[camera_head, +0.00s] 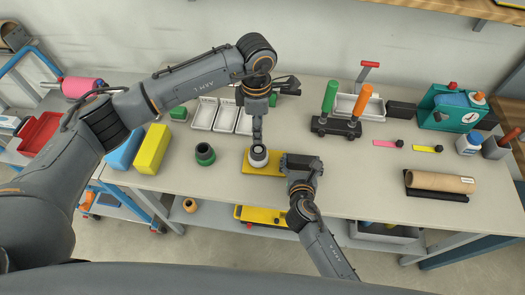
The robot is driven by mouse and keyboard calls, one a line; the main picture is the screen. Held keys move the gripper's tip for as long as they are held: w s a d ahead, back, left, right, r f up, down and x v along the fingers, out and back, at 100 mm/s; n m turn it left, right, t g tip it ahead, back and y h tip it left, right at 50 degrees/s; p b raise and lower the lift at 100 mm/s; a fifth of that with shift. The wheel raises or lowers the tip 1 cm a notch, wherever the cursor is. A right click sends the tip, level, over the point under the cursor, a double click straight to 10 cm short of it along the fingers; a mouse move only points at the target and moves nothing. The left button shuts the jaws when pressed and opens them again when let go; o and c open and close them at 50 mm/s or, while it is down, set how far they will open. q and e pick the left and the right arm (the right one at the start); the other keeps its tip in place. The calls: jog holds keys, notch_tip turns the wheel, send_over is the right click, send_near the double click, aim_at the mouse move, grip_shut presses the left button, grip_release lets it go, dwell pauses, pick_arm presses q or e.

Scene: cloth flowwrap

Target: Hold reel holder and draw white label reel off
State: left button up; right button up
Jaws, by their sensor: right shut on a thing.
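The yellow reel holder (250,170) lies flat on the table near the middle. The white label reel (258,157) sits upright on it, with a dark centre. My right gripper (283,163) comes in from the lower right and is shut on the right edge of the reel holder; its fingertips are mostly hidden. My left gripper (258,138) points straight down from above, with its narrow fingers at the top of the white reel. Whether those fingers touch the reel or are open is too small to tell.
A dark green ring-shaped reel (205,154) stands left of the holder. Yellow (152,149) and blue (124,150) boxes are farther left. White trays (225,115) and a stand with green and orange handles (336,126) are behind.

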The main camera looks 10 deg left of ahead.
pick_arm(q)
jog(key=o, duration=0.3)
jog(key=shift+s+f, duration=0.1)
jog(key=shift+f, duration=0.1)
jog(key=shift+o, duration=0.2)
jog(key=m+h, duration=0.1)
jog(key=h, duration=0.5)
send_near(256, 150)
jog(key=f, duration=0.1)
jog(key=shift+d+x, duration=0.2)
jog(key=shift+x, duration=4.6)
jog(key=shift+r, duration=0.2)
